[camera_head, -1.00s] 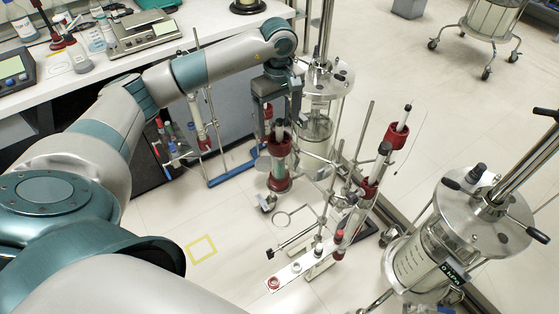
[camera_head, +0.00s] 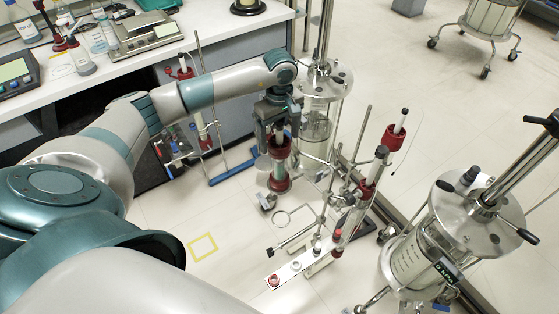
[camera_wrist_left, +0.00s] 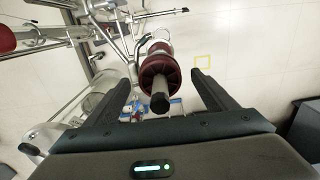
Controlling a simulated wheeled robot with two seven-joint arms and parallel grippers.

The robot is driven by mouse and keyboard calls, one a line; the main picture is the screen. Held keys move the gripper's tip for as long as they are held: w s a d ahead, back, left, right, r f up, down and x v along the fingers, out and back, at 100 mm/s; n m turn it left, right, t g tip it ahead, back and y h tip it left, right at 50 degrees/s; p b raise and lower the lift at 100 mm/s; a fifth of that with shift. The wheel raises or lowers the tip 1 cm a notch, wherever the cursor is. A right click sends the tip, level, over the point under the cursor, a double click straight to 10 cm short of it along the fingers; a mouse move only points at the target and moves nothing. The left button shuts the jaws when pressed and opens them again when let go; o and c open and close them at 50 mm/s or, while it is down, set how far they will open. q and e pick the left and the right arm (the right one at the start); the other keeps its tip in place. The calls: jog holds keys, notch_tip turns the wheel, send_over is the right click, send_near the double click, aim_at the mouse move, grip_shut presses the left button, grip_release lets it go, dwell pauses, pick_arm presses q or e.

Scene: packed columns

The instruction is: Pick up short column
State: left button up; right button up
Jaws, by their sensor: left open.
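A short column with red collars (camera_head: 279,148) stands upright on the floor side of the bench, and its clear body shows below the upper collar. In the left wrist view its red collar (camera_wrist_left: 158,70) and dark top cap show from above, between the two fingers. My left gripper (camera_head: 278,133) points down over the column's top, with its fingers on either side. It is open, and in the left wrist view (camera_wrist_left: 162,84) gaps show between each finger and the column. Contact cannot be told. My right gripper is not in view.
Taller columns with red collars (camera_head: 369,187) stand in a clamp rack to the right. A ring clamp (camera_head: 283,218) is close in front. A round-lidded vessel (camera_head: 327,84) stands just behind the column. A yellow square (camera_head: 202,247) marks clear floor at lower left.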

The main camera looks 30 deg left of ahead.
pick_arm(q)
grip_shut()
jog(key=shift+w+r, duration=0.1)
jog(key=shift+r, duration=0.05)
jog(key=shift+r, duration=0.4)
notch_tip(320, 180, up, 13)
jog(key=b, duration=0.5)
jog(key=shift+b, duration=0.3)
notch_tip(320, 180, up, 14)
jog(key=shift+b, duration=0.4)
